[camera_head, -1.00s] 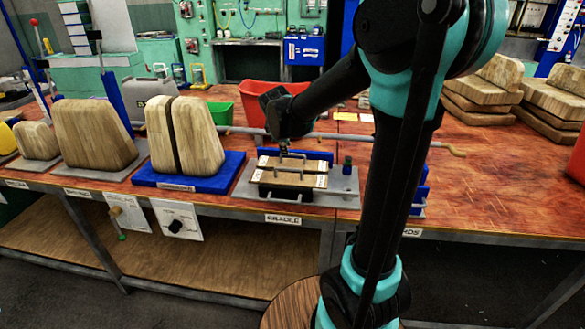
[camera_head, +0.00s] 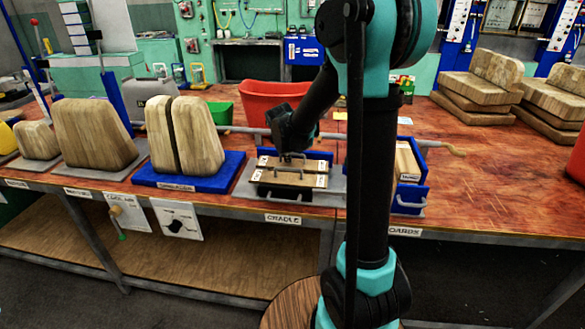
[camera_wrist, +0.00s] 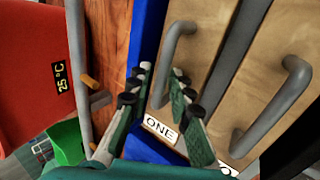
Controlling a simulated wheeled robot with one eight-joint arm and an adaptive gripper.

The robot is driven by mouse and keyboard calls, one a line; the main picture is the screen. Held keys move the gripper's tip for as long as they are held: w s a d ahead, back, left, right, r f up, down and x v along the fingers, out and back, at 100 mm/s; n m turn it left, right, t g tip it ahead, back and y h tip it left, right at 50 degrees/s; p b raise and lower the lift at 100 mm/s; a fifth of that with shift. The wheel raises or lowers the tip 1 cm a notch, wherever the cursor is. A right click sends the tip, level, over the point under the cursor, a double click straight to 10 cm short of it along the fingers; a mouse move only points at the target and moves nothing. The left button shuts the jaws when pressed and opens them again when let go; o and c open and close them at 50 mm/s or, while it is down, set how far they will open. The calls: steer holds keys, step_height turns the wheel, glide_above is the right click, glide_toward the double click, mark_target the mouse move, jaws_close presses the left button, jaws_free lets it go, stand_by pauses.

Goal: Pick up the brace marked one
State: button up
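The brace marked ONE (camera_wrist: 205,40) is a flat wooden board with a grey bar handle (camera_wrist: 168,68) and a white label (camera_wrist: 160,130). In the head view this looks like the far board (camera_head: 310,166) of two in the cradle (camera_head: 333,184). My gripper (camera_wrist: 160,88) is open, with a pair of dark-tipped fingers on each side of the handle's lower end. I cannot tell whether they touch it. In the head view my gripper (camera_head: 291,157) is just over the far board. A second board (camera_wrist: 262,75) with its own handle lies beside it, its label mostly hidden.
A blue strip (camera_wrist: 143,35) runs close along brace ONE. A red bin (camera_head: 272,97) and a long grey bar (camera_head: 246,130) lie behind the cradle. A blue box (camera_head: 411,193) holding boards stands to the right. The table's right front is clear.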

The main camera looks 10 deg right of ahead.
jaws_close()
steer(key=shift+r, duration=0.1)
stand_by(0.4)
